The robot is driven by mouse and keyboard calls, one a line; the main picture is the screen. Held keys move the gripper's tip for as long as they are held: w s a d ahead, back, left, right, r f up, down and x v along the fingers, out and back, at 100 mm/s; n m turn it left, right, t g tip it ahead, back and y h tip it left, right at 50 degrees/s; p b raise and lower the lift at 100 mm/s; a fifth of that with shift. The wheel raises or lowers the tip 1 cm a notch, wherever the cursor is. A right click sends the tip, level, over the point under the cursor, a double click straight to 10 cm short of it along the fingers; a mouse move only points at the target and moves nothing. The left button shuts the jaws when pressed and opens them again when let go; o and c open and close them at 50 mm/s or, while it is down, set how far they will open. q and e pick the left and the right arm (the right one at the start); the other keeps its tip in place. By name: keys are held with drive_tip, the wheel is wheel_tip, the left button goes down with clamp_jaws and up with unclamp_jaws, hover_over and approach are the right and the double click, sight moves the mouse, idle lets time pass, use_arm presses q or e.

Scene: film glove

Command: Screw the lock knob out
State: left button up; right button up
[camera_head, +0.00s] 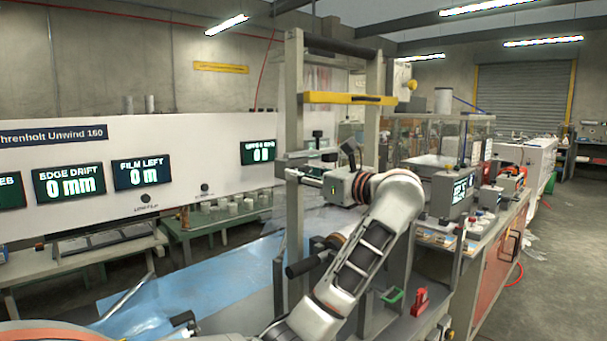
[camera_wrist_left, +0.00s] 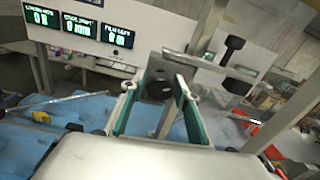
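A round black knob (camera_wrist_left: 159,85) sits in front of a grey metal plate (camera_wrist_left: 208,68) in the left wrist view; I take it for the lock knob. My left gripper (camera_wrist_left: 156,88) is open, one finger on each side of the knob. A gap shows on the left side; the right finger is very near the knob, and I cannot tell whether it touches. In the head view my left gripper (camera_head: 308,178) points left at the upright post (camera_head: 294,215) of the unwind frame, and the knob cannot be made out there. My right gripper is not in view.
A black-handled bar (camera_head: 305,268) juts from the frame below my arm. A white panel with displays (camera_head: 142,172) stands behind. Blue film (camera_head: 215,275) lies below. A bench with machines (camera_head: 455,190) is at right.

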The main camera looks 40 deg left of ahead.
use_arm(q)
drive_tip(key=c, duration=0.6)
drive_tip(key=shift+o, duration=0.2)
drive_tip(key=shift+f+n+b, duration=0.15)
drive_tip(key=shift+n+b, duration=0.45)
drive_tip(key=shift+b, duration=0.15)
drive_tip(key=n+b, duration=0.4)
drive_tip(key=b, duration=0.1)
drive_tip(key=shift+w+f+n, duration=0.15)
drive_tip(key=shift+n, duration=0.25)
drive_tip(key=shift+n+b, duration=0.35)
drive_tip(key=shift+n, duration=0.15)
drive_tip(key=shift+n+b, duration=0.6)
drive_tip(key=shift+n, duration=0.2)
drive_tip(key=shift+r+n+b, duration=0.2)
drive_tip(key=shift+n+b, duration=0.45)
drive_tip(key=shift+n, duration=0.35)
drive_tip(key=shift+r+n+b, duration=0.15)
drive_tip(key=shift+n+b, duration=0.25)
drive_tip(key=shift+n, duration=0.4)
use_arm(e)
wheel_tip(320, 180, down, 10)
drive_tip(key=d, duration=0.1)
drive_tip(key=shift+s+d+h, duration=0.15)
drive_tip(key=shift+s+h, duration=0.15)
